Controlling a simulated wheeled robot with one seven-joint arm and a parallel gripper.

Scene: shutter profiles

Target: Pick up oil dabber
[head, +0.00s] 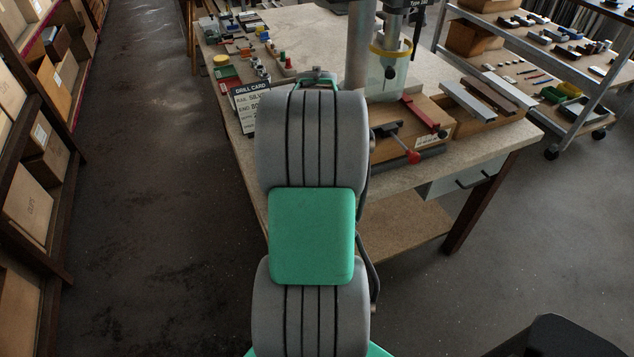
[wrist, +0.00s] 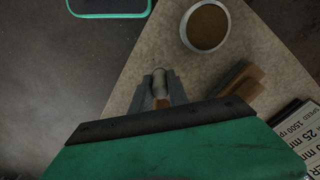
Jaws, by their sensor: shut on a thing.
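In the wrist view, my gripper (wrist: 161,97) is shut on the oil dabber (wrist: 160,80). The dabber's pale rounded end sticks out beyond the grey fingertips, and a bit of brown shows between the fingers. The rest of it is hidden by the gripper. Whether it touches the table or is lifted cannot be told. In the head view, my arm hides the gripper and the dabber.
A round tin with brown contents (wrist: 207,26) stands on the table (wrist: 127,75) near the dabber. A wooden block (wrist: 241,86) and the drill card (wrist: 300,135) lie to the right. The drill press (head: 390,65) stands right of my arm.

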